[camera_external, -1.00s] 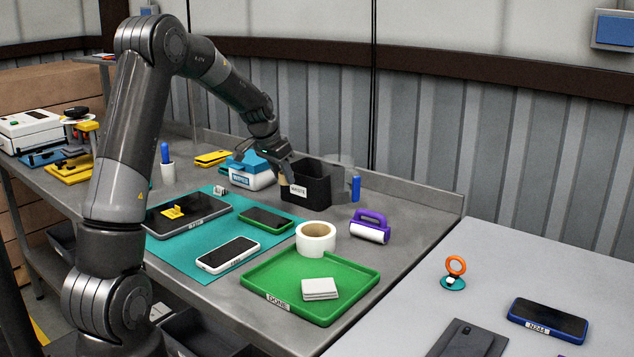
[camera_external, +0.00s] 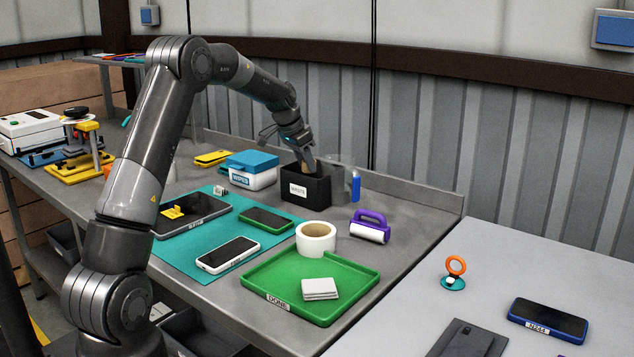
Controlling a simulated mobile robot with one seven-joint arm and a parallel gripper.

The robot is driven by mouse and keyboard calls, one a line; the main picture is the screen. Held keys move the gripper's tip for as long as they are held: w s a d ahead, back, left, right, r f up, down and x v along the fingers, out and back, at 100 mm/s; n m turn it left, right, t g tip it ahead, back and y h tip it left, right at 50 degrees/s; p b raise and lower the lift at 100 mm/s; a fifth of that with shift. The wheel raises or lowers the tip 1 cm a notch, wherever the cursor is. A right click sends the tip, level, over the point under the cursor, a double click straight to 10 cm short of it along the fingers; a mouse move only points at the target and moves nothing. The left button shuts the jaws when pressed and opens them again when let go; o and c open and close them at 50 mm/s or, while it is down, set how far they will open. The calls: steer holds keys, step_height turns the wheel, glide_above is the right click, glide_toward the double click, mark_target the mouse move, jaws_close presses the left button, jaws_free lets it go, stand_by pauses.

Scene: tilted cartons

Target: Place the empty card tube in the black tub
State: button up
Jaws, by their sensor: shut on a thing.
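The black tub (camera_external: 293,191), with a white label reading "WASTE", stands near the back edge of the grey bench. My gripper (camera_external: 304,166) points down over the tub's opening, its fingertips at about the rim. It is shut on a small tan piece that looks like the card tube (camera_external: 303,169). The tube's lower part is hidden by the tub's front wall and the fingers. I cannot tell whether the tube touches the tub.
A white box with a blue lid (camera_external: 252,168) is left of the tub. A clear container (camera_external: 340,172) and a blue-handled item (camera_external: 355,187) are close on its right. A purple roller (camera_external: 370,226), white tape roll (camera_external: 316,237) and green tray (camera_external: 350,296) are in front.

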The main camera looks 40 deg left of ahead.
steer(key=shift+a+x, duration=0.2)
steer(key=shift+x, duration=0.85)
steer(key=shift+a+x, duration=0.25)
steer(key=shift+x, duration=0.8)
steer(key=shift+a+x, duration=0.2)
steer(key=shift+x, duration=0.85)
steer(key=shift+f, duration=0.15)
steer(key=shift+f, duration=0.5)
steer(key=o, duration=0.9)
steer(key=shift+o, duration=0.2)
